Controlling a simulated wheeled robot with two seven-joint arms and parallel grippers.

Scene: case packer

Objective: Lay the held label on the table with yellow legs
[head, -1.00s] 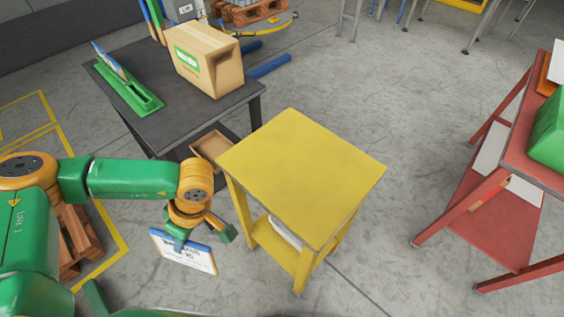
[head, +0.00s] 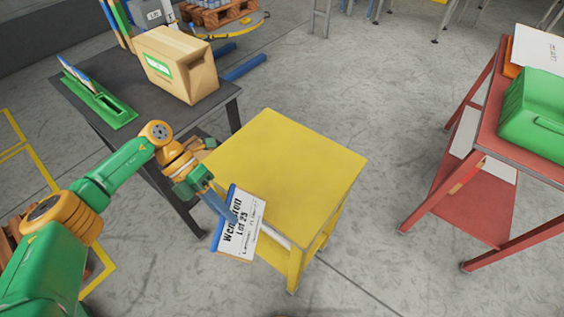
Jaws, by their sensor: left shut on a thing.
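The held label (head: 241,224) is a white card with black print and a blue edge. My left gripper (head: 226,209) is shut on it at the blue edge. The label is tilted, in front of the near left side of the yellow table (head: 290,165). It covers part of that table's near edge and legs; whether it touches the table I cannot tell. The yellow table has yellow legs and a bare top. My right gripper is not in view.
A dark table (head: 75,88) at the left bears a cardboard box (head: 187,72) and a green holder (head: 112,108) with cards. A red table (head: 487,144) at the right bears a green case (head: 535,115). Grey floor lies open between the yellow and red tables.

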